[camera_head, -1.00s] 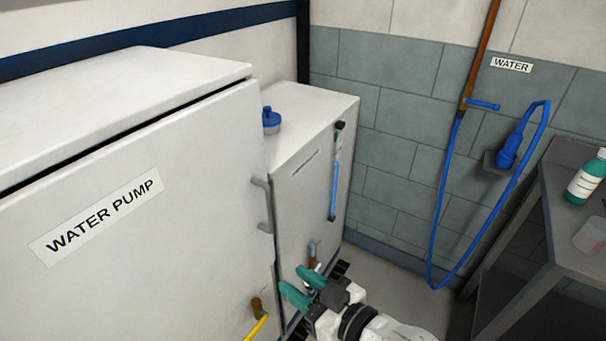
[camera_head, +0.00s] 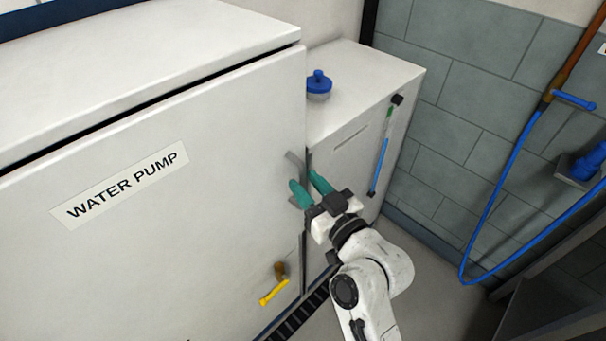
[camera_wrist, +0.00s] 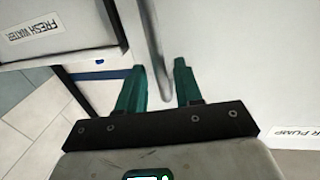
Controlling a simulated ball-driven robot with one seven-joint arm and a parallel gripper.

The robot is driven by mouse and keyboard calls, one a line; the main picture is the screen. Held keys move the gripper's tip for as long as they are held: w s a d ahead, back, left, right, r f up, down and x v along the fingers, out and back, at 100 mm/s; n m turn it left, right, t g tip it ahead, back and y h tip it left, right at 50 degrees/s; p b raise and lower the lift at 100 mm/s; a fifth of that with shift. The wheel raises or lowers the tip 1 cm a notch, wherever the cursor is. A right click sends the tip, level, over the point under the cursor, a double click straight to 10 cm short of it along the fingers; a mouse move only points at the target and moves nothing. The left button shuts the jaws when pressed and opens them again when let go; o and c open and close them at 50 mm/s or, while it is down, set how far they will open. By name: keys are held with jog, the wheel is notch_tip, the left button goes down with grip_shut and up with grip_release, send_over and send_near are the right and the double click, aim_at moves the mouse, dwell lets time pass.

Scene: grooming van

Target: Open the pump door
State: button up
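The white pump door (camera_head: 190,215) bears a WATER PUMP label (camera_head: 120,185); it looks closed. A gap shows between the handle and the right finger.
A white tank (camera_head: 365,130) with a blue cap (camera_head: 319,84) stands right of the pump cabinet. A yellow-handled valve (camera_head: 273,290) sticks out below the handle. A blue hose (camera_head: 490,205) hangs by the tiled wall, beside a grey table at lower right. Floor is free between.

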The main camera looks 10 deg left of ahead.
jog(key=shift+x, duration=1.05)
grip_shut()
